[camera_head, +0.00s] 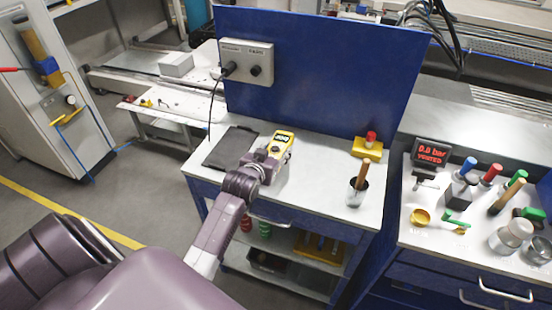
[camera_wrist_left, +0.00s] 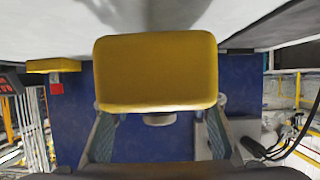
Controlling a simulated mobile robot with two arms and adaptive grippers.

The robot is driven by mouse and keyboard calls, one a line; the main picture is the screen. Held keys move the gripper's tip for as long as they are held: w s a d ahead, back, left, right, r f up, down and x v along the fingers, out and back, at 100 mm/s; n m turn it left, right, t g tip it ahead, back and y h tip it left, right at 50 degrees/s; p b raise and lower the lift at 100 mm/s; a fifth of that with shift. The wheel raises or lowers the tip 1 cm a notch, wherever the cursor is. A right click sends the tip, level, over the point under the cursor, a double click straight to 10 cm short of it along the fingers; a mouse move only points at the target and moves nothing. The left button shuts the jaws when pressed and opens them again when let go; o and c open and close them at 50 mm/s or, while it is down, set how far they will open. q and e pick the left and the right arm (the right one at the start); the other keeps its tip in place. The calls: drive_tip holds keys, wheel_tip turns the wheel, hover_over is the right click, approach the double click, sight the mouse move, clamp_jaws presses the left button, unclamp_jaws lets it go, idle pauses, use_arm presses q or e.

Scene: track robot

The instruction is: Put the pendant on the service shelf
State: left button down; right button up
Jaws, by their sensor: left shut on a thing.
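The pendant (camera_head: 283,141) is a yellow handheld box with a dark display, at the blue bench's worktop. My left gripper (camera_head: 266,160) is shut on its near end. In the left wrist view the pendant (camera_wrist_left: 155,72) is a yellow block between the two fingers (camera_wrist_left: 160,130), with a shadow on the grey surface beyond. I cannot tell whether it touches the worktop. No shelf is labelled as the service shelf; a lower shelf (camera_head: 285,277) with several items shows under the worktop, partly behind my left arm. My right gripper is not in view.
A black mat (camera_head: 230,147) lies left of the pendant. A blue back panel (camera_head: 320,70) carries a grey socket box (camera_head: 246,62) with a hanging black cable. A cup with a wooden handle (camera_head: 356,190) and a yellow block with a red knob (camera_head: 368,146) stand at right.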

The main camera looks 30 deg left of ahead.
use_arm(q)
drive_tip(key=shift+f, duration=1.7)
drive_tip(key=c, duration=1.5)
unclamp_jaws()
drive_tip(key=shift+f, duration=0.25)
drive_tip(key=o, duration=0.5)
drive_tip(key=shift+r, duration=0.1)
drive_tip(key=shift+c, duration=0.2)
drive_tip(key=shift+r, duration=0.15)
drive_tip(key=shift+s+d, duration=0.15)
drive_tip(key=shift+s, duration=0.25)
drive_tip(key=b+v, duration=0.1)
drive_tip(key=v, duration=1)
drive_tip(key=shift+s+r, duration=0.1)
drive_tip(key=shift+r, duration=0.1)
